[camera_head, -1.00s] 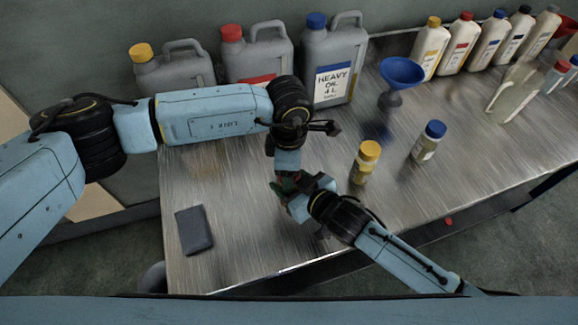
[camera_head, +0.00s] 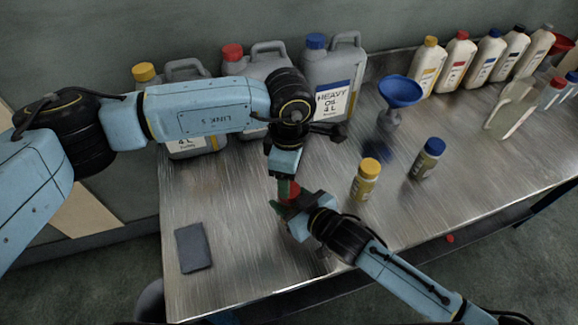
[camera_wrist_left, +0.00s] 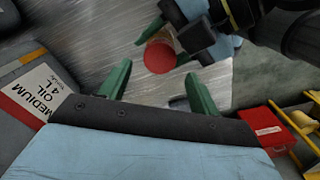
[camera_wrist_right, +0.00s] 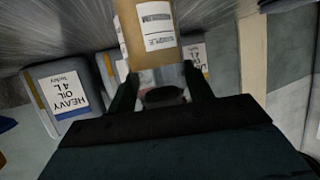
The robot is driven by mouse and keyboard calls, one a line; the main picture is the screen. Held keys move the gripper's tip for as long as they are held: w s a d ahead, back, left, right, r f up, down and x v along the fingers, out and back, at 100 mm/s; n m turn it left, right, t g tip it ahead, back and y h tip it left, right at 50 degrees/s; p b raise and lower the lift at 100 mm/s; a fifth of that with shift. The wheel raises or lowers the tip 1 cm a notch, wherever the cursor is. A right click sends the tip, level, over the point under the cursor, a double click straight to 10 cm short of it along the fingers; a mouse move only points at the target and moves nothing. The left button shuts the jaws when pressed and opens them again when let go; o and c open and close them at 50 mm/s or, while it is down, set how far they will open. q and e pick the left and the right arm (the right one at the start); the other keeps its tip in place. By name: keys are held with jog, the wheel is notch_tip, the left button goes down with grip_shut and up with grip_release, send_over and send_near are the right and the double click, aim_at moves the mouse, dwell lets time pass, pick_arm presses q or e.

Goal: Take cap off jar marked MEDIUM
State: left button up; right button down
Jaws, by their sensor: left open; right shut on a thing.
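A small jar with a red cap (camera_head: 292,190) is held by my right gripper (camera_head: 294,203) above the front left part of the table. In the right wrist view, the jar's amber body (camera_wrist_right: 147,32) with a white label is between the fingers; I cannot read MEDIUM on it. In the left wrist view, the round red cap (camera_wrist_left: 159,57) faces my left gripper (camera_wrist_left: 158,82), whose green fingers are spread apart with nothing between them. In the head view my left gripper (camera_head: 287,185) is just above and beside the cap; whether it touches is hard to tell.
A yellow-capped jar (camera_head: 365,180) and a blue-capped jar (camera_head: 427,158) stand right of my grippers. A blue funnel (camera_head: 400,92) stands behind. Large grey canisters (camera_head: 336,75) and several white bottles (camera_head: 457,62) line the back. A dark flat pad (camera_head: 193,248) lies front left.

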aim_at(289, 205)
pick_arm(q)
notch_tip(289, 205, up, 2)
jog(key=m, duration=0.4)
jog(key=shift+m, duration=0.4)
jog(key=shift+r+m, duration=0.3)
jog(key=shift+m, duration=0.6)
jog(key=shift+f, duration=0.1)
jog(key=shift+m, duration=0.3)
jog(key=shift+f, duration=3.9)
jog(key=c, duration=1)
jog(key=n, duration=0.7)
